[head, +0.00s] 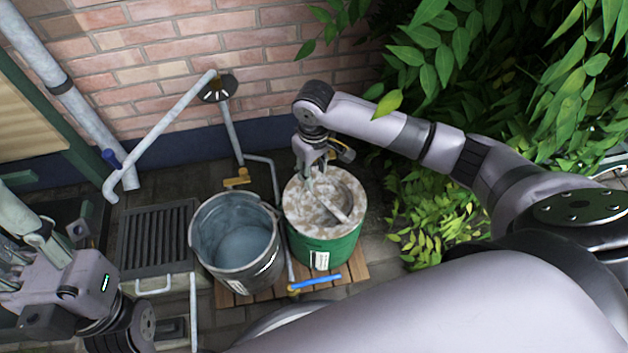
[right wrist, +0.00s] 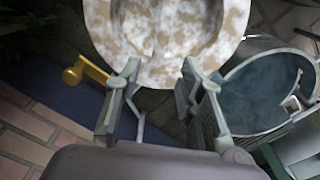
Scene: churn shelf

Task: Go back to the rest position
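My right gripper (head: 311,172) reaches in from the right and points down over the back left part of a green drum (head: 322,252). The drum has a mottled white and brown top (head: 347,190) with a round recess and a pale bar across it. In the right wrist view the fingers (right wrist: 160,88) are spread with nothing between them, just off the edge of the mottled top (right wrist: 180,70). My left gripper (head: 28,228) is at the left edge of the head view; its fingers are partly cut off and their opening is unclear.
A grey metal bucket (head: 268,262) stands left of the drum, both on a wooden slatted base (head: 354,268). A blue-handled bar (head: 316,281) lies in front. A yellow tap (head: 237,179) and pipes are behind, against the brick wall (head: 160,60). Leaves (head: 440,50) hang close to my right arm.

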